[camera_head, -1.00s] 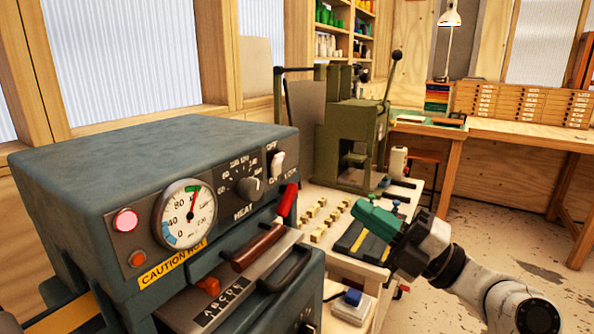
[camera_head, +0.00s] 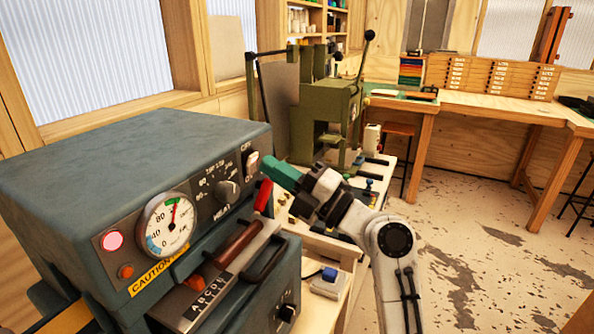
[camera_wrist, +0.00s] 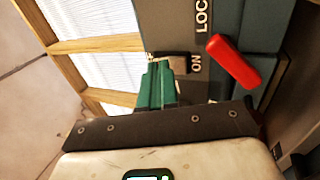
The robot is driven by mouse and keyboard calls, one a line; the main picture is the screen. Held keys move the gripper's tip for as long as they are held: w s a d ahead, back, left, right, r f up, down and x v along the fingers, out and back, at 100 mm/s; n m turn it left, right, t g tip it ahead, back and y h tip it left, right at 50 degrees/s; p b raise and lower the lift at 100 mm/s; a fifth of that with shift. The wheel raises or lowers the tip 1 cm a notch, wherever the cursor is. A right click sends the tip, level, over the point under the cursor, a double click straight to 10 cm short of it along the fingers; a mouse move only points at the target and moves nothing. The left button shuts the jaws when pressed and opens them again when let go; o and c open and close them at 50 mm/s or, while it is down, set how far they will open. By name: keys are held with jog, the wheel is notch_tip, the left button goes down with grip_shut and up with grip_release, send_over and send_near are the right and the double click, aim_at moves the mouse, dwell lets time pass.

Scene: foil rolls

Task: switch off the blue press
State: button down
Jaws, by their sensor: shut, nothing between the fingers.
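The blue press (camera_head: 130,150) stands at the left, a blue-grey box with a gauge (camera_head: 168,226), a heat knob (camera_head: 228,190) and a lit pink lamp (camera_head: 112,241). Its white switch (camera_head: 252,160) is at the panel's upper right; its exact position is hard to tell. My gripper (camera_head: 272,168) has green fingers, shut and empty, just right of the switch. In the wrist view the green fingertips (camera_wrist: 156,72) are close to a dark switch housing (camera_wrist: 176,62) beside the word ON. The fingers hide part of it; contact cannot be told.
A red-tipped handle (camera_head: 263,195) sticks out just below the switch; its red end also shows in the wrist view (camera_wrist: 233,61). A green press (camera_head: 325,115) stands behind my gripper. Wooden benches (camera_head: 480,108) line the back. Open floor (camera_head: 470,225) lies to the right.

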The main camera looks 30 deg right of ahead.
jog(key=shift+w+a+r, duration=0.15)
jog(key=shift+w+a, duration=0.15)
jog(key=shift+w, duration=0.1)
jog(key=shift+w+a+r+g+h, duration=0.15)
jog(key=shift+r+g+h, duration=0.15)
jog(key=shift+r+g, duration=0.1)
jog(key=shift+f, duration=0.15)
